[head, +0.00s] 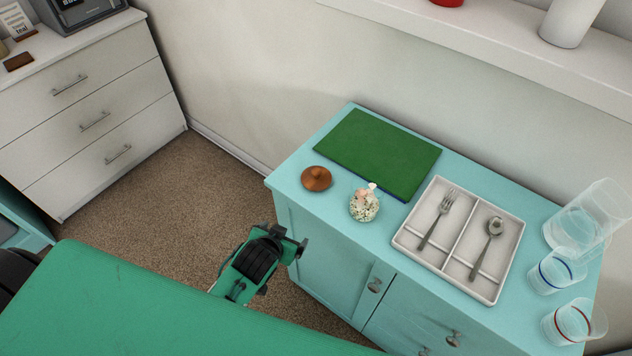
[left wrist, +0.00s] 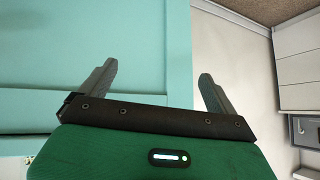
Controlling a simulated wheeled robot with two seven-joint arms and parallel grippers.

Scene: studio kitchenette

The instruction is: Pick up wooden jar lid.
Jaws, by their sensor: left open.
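The wooden jar lid (head: 316,179), brown and round with a small raised knob, lies on the left part of the teal cabinet top (head: 298,205). My left gripper (head: 284,236) is open and empty. In the head view it shows below and a little left of the lid, beside the cabinet's front left corner, apart from the lid. In the left wrist view the open fingers (left wrist: 158,78) have nothing between them but the teal cabinet (left wrist: 80,105) behind, and the lid does not show there. My right gripper is not in view.
Close right of the lid stands a small speckled jar (head: 364,206) with a pale, lumpy top. A green board (head: 377,150) lies behind. Farther right are a cutlery tray (head: 459,232) with a fork and spoon, and several clear glasses (head: 556,272). A white wall shelf (head: 500,45) hangs above.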

